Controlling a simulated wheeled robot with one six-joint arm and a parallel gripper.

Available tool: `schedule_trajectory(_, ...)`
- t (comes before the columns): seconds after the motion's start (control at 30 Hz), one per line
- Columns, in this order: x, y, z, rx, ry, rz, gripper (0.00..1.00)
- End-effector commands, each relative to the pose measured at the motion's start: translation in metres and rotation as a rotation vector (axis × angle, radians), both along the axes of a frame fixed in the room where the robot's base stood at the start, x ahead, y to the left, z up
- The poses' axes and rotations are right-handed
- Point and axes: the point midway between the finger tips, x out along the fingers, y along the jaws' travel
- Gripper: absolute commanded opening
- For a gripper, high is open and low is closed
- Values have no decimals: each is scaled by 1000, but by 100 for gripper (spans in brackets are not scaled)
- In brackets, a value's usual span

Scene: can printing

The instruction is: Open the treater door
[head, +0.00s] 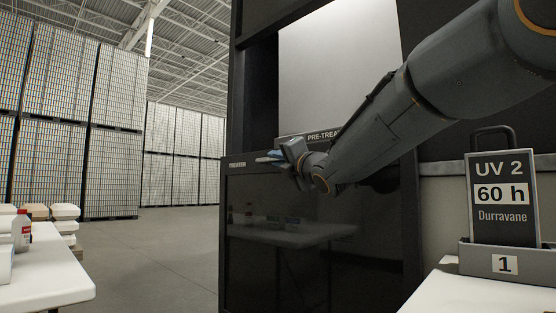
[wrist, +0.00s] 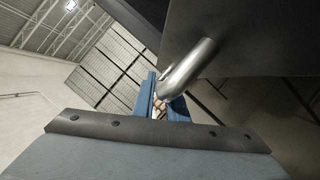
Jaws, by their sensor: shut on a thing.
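The treater door (head: 300,235) is a dark glossy panel on the lower front of the black machine, with a small white label at its top left. In the wrist view, my blue fingers (wrist: 162,108) are shut on a round metal handle (wrist: 187,68), which comes down from a dark panel (wrist: 245,35). The handle's lower end is partly hidden between the fingers. My arm hides part of the machine's front, and I cannot tell whether the door stands ajar.
Above the door is a pale panel (head: 335,65) with a partly hidden "PRE-TREA" sign (head: 322,136). A white table (head: 50,270) with a bottle (head: 22,230) stands at left. A "UV 2" card holder (head: 505,262) stands at right. Open floor (head: 160,255) lies left of the machine.

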Motion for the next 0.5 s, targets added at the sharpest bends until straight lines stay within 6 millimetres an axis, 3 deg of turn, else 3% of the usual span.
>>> schedule_trajectory(0.03, 1, 0, -16, -1, 2, 0, 0)
schedule_trajectory(0.2, 1, 0, -37, -1, 2, 0, 0)
schedule_trajectory(0.5, 0, 0, -58, -1, 2, 0, 0)
